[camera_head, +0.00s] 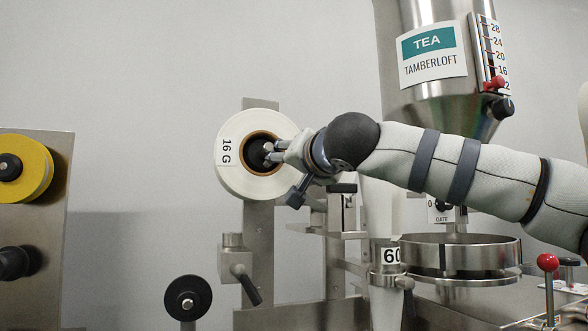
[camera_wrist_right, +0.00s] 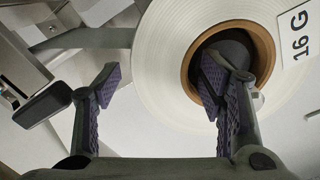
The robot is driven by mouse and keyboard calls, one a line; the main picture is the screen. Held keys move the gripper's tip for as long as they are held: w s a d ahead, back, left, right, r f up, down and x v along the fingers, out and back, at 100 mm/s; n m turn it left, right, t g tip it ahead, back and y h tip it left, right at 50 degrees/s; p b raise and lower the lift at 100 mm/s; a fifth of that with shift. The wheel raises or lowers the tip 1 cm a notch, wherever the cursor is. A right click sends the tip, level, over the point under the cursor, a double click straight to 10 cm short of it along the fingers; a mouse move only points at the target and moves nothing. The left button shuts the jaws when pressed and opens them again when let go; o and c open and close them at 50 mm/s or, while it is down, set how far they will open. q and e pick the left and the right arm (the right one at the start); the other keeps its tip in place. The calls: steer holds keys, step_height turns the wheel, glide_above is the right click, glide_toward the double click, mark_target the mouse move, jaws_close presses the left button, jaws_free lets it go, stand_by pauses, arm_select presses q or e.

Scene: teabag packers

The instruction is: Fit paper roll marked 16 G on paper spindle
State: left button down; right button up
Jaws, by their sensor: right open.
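The white paper roll marked 16 G (camera_head: 232,178) sits upright at the top of a metal post, around the dark hub of the paper spindle (camera_head: 257,151). It also shows in the right wrist view (camera_wrist_right: 163,60), with its brown core around a dark hub (camera_wrist_right: 234,46). My right gripper (camera_head: 282,174) is in front of the roll's right side, jaws apart. In the right wrist view the gripper (camera_wrist_right: 160,80) has one finger in front of the core opening and the other outside the roll's edge. My left gripper is out of view.
A yellow roll (camera_head: 38,170) is on a metal panel at the left. Below the paper roll are a lever clamp (camera_head: 236,262) and a black disc (camera_head: 188,298). The tea hopper (camera_head: 432,100) and a round steel pan (camera_head: 470,262) stand at the right. The wall area between the panel and post is clear.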

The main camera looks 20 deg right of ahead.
steer(key=s, duration=1.2)
steer(key=shift+d, duration=0.15)
steer(key=shift+c, duration=0.5)
